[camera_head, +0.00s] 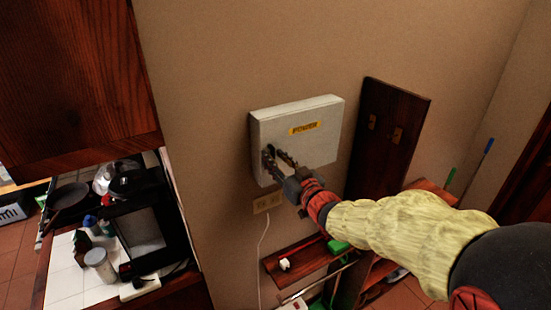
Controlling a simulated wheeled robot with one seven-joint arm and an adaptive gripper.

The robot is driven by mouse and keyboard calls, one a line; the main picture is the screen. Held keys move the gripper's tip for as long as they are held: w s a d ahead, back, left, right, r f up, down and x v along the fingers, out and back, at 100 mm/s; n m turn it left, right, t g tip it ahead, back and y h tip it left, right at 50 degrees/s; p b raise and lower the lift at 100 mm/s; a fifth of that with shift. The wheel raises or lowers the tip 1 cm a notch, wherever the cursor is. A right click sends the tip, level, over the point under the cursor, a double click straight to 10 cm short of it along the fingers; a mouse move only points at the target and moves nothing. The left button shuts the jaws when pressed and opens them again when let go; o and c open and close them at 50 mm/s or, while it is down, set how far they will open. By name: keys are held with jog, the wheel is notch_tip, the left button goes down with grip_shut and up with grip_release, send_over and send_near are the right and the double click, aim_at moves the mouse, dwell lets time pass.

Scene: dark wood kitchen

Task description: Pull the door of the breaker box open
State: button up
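The breaker box (318,108) is a pale grey box on the beige wall, with a yellow "POWER" label (303,128) on its front. Its door looks closed. My gripper (268,156) is at the lower left of the box front, close to the door's left edge. Its dark fingers overlap the door there. Whether they touch or hold the door's edge or a handle cannot be made out. My arm comes in from the lower right and hides part of the wall below the box.
A wall outlet (267,203) with a white cord is below the box. A dark wood panel (388,140) stands to the right, and a small wooden shelf (300,260) is below. A cluttered counter (62,275) and a dark wood cabinet (75,80) are at left.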

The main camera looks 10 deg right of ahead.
jog(key=shift+c, duration=1.1)
grip_shut()
